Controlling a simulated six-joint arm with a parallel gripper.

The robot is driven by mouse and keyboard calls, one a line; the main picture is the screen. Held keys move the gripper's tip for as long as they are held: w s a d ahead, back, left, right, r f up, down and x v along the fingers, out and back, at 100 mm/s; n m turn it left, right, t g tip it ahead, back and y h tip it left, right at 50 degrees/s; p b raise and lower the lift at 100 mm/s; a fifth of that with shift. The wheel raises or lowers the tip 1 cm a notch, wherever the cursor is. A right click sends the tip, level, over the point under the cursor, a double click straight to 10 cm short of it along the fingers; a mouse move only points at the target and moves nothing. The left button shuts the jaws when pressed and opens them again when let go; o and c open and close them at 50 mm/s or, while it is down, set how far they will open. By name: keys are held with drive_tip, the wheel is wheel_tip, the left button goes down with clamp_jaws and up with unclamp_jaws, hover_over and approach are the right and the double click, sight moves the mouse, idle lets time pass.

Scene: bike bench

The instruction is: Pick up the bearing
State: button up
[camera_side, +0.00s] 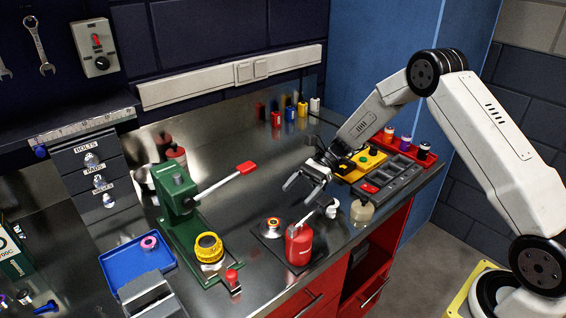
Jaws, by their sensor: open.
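My gripper (301,192) is open and empty above the middle of the metal bench, its fingers pointing down and to the left. No part is plainly recognisable as the bearing; several ring-shaped things show. A small pink ring (149,242) lies in the blue tray (112,262) at the left. A larger yellow ring (208,243) sits on the base of the green press (172,195). A small round orange and yellow piece (273,222) rests on a dark flat plate (262,238), below and left of my gripper.
A red can (299,243) stands just right of the dark plate, near the front edge. The press's red-tipped lever (246,167) reaches toward my gripper. Small coloured bottles (290,112) stand at the back.

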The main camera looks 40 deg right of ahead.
sight(277, 220)
drive_tip(key=shift+f, duration=0.6)
drive_tip(key=shift+a, duration=0.1)
drive_tip(key=shift+x, duration=1.25)
drive_tip(key=shift+x, duration=2.6)
clamp_jaws()
